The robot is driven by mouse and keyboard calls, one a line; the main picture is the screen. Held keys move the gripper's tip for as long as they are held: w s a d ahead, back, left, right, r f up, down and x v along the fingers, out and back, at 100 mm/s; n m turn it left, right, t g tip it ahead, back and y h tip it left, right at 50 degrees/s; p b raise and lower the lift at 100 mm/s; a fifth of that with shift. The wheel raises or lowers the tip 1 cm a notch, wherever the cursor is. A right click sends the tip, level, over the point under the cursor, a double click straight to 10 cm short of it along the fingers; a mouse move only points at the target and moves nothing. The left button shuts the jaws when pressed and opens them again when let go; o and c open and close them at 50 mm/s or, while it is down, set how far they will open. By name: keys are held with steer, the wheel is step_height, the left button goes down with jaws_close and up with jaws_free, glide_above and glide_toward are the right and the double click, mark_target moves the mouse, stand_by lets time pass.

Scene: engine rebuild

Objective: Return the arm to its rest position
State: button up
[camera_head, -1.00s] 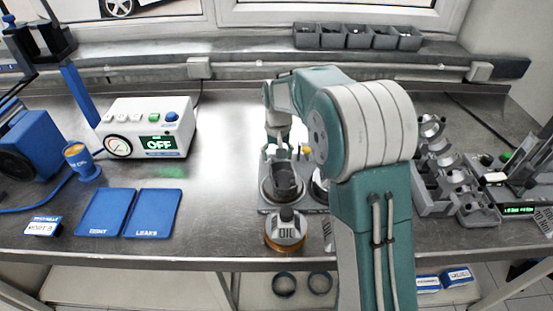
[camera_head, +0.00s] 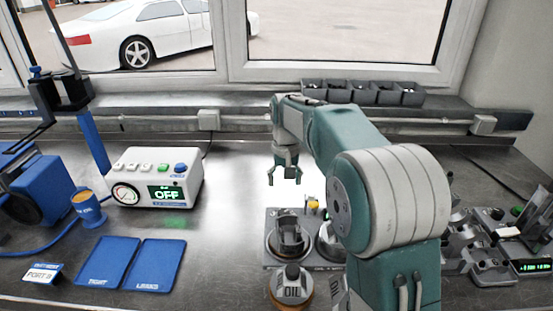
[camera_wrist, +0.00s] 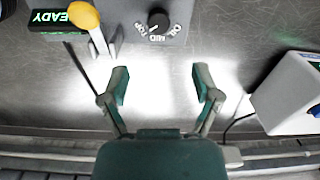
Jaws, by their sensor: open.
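My gripper (camera_head: 284,174) hangs above the bare metal bench in the head view, behind the grey fixture, pointing down. In the wrist view my gripper (camera_wrist: 160,88) shows two fingers spread apart with nothing between them. My arm reaches from the lower right of the head view, across the bench, to the gripper. The fingers appear clear of the fixture and of the white tester box.
The white tester box (camera_head: 152,178) reading OFF and two blue trays (camera_head: 108,262) are left. Grey bins (camera_head: 362,93) sit on the back ledge.

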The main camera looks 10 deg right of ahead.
steer(key=s+d+r+t, duration=0.1)
steer(key=s+d+r, duration=0.1)
steer(key=s+r, duration=0.35)
steer(key=s+d+r+t, duration=0.2)
steer(key=s, duration=0.7)
steer(key=s+d+f+t, duration=0.1)
steer(key=s, duration=0.7)
steer(key=s+d+f+t, duration=0.1)
steer(key=s+f, duration=0.1)
steer(key=s, duration=0.6)
steer(key=shift+s+d+f+t, duration=0.15)
steer(key=shift+s+d+t, duration=0.1)
steer(key=shift+t, duration=0.05)
